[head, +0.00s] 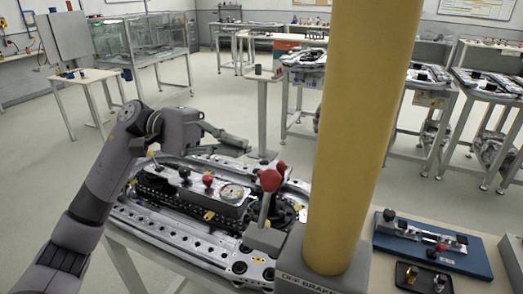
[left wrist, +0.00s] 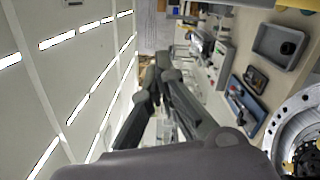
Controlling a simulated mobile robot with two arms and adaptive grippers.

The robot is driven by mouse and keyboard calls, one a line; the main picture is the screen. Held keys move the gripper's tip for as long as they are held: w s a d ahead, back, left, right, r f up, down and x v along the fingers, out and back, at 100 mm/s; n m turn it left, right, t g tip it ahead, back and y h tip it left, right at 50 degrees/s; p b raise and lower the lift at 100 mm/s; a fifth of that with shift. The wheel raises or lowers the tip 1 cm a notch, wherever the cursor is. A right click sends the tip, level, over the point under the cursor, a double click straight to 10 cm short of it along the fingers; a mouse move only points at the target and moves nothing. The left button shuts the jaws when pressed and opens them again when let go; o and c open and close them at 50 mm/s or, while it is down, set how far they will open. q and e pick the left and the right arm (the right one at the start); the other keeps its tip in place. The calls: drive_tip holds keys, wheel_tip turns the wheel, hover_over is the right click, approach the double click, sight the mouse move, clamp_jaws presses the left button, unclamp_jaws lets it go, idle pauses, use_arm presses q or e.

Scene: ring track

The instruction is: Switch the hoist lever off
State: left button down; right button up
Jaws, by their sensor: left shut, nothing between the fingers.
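A grey control box (head: 228,209) with a round gauge sits on the metal track unit (head: 150,224) in the head view. It carries a small red-knobbed lever (head: 208,181) and a black-knobbed lever (head: 185,174). A larger lever with a red ball (head: 269,181) stands upright to the right. I cannot tell which lever is the hoist lever. My left gripper (head: 246,144) is shut and empty, above and behind the control box, apart from the levers. Its closed fingers (left wrist: 160,72) also show in the left wrist view. My right gripper is out of view.
A thick yellow post (head: 360,120) rises right of the levers, from a grey base with lettering. A blue board (head: 470,255) with a fixture and a black tray (head: 410,279) lie on the right table. Other workbenches stand behind, with open floor between.

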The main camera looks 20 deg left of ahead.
sight(266, 197)
use_arm(q)
drive_tip(key=s+d+r+p, duration=0.1)
drive_tip(key=s+d+p, duration=0.3)
drive_tip(key=d, duration=0.3)
drive_tip(key=shift+s+r+p, duration=0.15)
drive_tip(key=shift+s+p, duration=0.05)
drive_tip(key=shift+p, duration=0.25)
